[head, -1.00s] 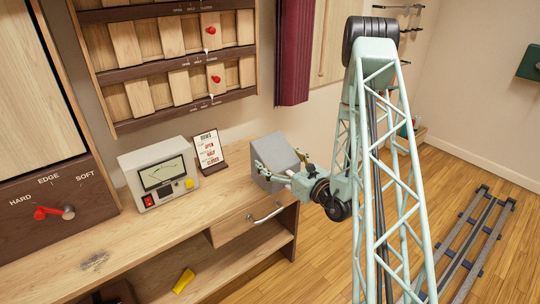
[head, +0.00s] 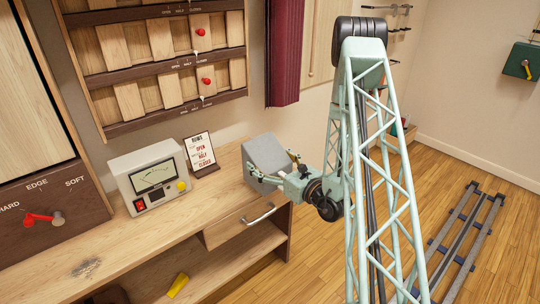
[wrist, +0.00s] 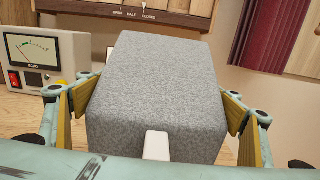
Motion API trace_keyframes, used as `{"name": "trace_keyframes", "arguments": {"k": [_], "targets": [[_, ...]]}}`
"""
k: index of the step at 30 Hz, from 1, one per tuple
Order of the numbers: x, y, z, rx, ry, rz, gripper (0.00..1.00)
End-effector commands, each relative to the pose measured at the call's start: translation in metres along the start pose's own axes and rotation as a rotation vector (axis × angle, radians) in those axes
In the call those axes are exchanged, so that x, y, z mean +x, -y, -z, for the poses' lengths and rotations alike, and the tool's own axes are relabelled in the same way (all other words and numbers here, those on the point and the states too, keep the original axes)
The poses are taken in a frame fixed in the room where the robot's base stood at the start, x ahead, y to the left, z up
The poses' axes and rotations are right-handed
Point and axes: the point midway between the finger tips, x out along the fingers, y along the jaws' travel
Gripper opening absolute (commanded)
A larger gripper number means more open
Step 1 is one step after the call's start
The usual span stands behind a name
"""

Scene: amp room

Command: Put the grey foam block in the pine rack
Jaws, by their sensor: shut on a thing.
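The grey foam block (head: 268,156) is at the right end of the wooden desk, in the head view. It fills the middle of the wrist view (wrist: 157,85). My gripper (head: 272,167) is shut on it, with yellow-padded fingers (wrist: 80,97) on its left and right sides. The block's underside is hidden, and I cannot tell whether it clears the desk.
A meter box (head: 150,178) and a small sign card (head: 200,153) stand left of the block. A slatted wall panel (head: 130,47) with red knobs hangs above the desk (head: 120,243). A drawer handle (head: 259,213) juts from the desk front. Open floor lies right, with metal rails (head: 465,240).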

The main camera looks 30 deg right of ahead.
Motion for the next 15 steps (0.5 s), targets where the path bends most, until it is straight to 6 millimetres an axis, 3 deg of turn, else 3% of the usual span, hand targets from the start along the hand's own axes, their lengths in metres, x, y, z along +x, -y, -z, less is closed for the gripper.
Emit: {"name": "trace_keyframes", "arguments": {"k": [8, 15], "targets": [[0.018, -0.03, -0.011, -0.001, -0.001, -0.024, 0.68], [0.04, -0.073, -0.027, -0.002, -0.003, -0.056, 0.68]]}}
